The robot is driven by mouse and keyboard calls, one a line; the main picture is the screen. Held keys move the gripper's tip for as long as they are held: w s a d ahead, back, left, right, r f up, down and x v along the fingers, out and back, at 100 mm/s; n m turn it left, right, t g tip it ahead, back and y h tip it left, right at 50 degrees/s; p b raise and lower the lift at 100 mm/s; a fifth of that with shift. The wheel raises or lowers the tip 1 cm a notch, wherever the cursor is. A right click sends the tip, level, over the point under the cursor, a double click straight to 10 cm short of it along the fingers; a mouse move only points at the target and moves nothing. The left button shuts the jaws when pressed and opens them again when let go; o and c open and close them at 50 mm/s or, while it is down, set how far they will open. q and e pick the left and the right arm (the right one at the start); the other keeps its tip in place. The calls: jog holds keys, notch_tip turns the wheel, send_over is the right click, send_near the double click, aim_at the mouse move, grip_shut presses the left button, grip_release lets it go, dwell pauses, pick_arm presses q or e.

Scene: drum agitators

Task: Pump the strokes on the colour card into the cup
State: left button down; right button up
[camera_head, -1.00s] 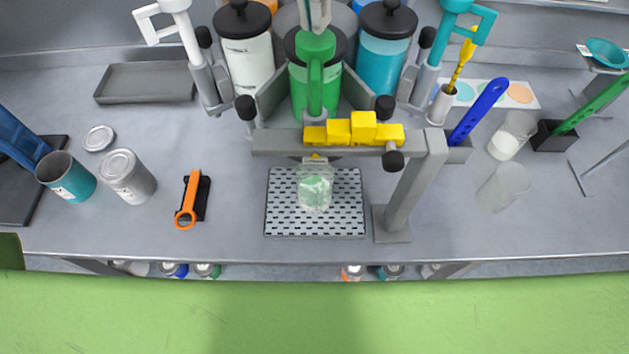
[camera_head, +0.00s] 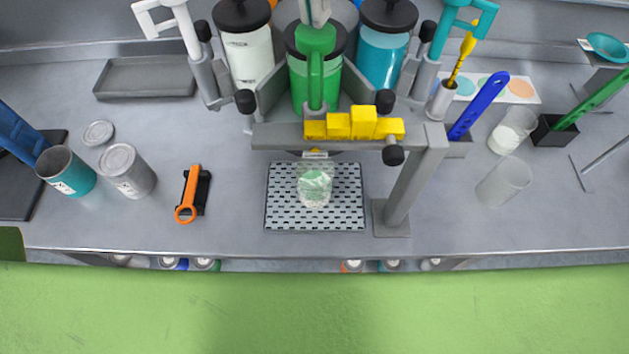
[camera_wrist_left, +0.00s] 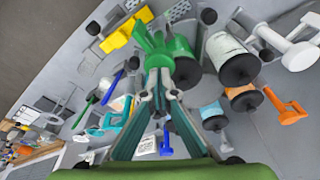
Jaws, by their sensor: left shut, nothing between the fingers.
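The clear cup (camera_head: 314,188) stands on the perforated drip tray (camera_head: 284,218), under the middle of the grey bar. Pale green shows inside it. The colour card (camera_head: 521,90) lies at the back right with teal and orange spots; its far part is partly covered by a brush. The green drum (camera_head: 299,82) stands behind the bar, with a green pump handle (camera_head: 316,42) on top. My left gripper (camera_head: 316,12) is shut and empty at the top of this handle, and appears to touch it. In the left wrist view its fingertips (camera_wrist_left: 160,76) are close together over the green handle. My right gripper is out of view.
A white drum (camera_head: 248,58) and a teal drum (camera_head: 380,62) flank the green one. Yellow stepped blocks (camera_head: 352,124) sit on the grey bar. An orange-handled tool (camera_head: 189,195), cans (camera_head: 127,172) and an empty tray (camera_head: 147,78) lie left.

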aim_at(313, 33)
pick_arm(q)
jog(key=shift+f+b, duration=1.85)
jog(key=shift+f, duration=1.05)
jog(key=shift+r, duration=0.25)
jog(key=shift+r+p, duration=2.8)
jog(key=shift+r, duration=0.25)
jog(key=shift+r, duration=0.1)
notch_tip(313, 33, up, 6)
jog(key=p, duration=0.5)
